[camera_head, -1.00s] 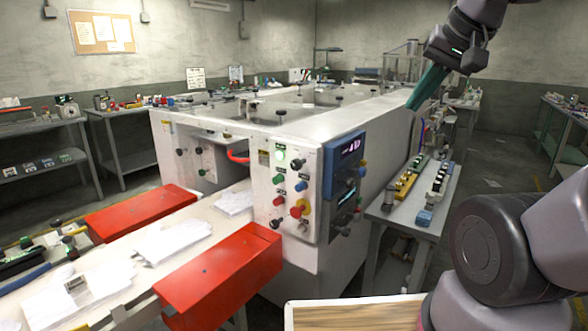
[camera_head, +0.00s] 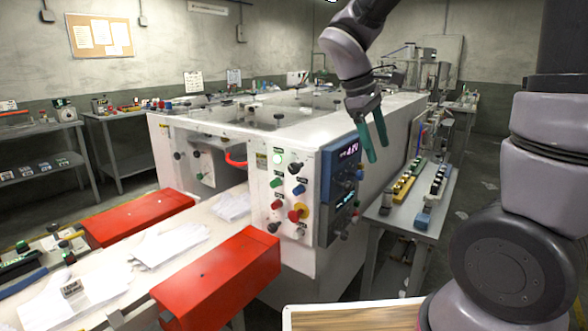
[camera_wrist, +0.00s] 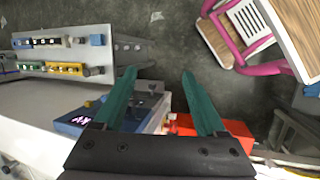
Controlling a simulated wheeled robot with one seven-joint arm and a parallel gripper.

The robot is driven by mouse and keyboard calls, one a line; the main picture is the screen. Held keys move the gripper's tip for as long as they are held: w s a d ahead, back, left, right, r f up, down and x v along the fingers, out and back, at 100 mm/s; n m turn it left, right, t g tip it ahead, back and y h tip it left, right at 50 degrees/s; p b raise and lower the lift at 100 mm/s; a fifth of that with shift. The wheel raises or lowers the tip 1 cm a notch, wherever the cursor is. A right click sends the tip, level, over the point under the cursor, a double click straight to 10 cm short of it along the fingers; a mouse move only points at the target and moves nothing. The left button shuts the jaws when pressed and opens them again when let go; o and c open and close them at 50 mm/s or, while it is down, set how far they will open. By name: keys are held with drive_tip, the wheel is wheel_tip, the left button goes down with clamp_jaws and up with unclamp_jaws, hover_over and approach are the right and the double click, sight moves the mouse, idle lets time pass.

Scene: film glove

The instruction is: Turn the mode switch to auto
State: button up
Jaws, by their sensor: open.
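The white machine's front end holds a control panel (camera_head: 264,205) with several coloured buttons and black knobs. A blue panel (camera_head: 328,215) with a lit display adjoins it at the corner and carries more small knobs. I cannot tell which knob is the mode switch; the labels are too small to read. My gripper (camera_head: 379,153) has teal fingers, open and empty, pointing down just right of the blue panel and apart from it in the picture. In the wrist view, the blue panel (camera_wrist: 75,122) lies near the left finger, which partly hides the area beside it.
A side bench (camera_head: 400,217) with rows of coloured parts stands right of the machine. Two red covers (camera_head: 215,280) flank the conveyor with white gloves at front left. Open floor (camera_wrist: 165,40) lies beyond the fingertips.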

drive_tip(key=w+a+f+n+t+h, duration=0.3)
drive_tip(key=w+a+f+n+h, duration=0.35)
drive_tip(key=a+n, duration=0.25)
drive_tip(key=n+t+h, duration=0.1)
drive_tip(key=n+t, duration=0.9)
drive_tip(key=n, duration=0.1)
approach(292, 169)
drive_tip(key=x, duration=1.1)
clamp_jaws()
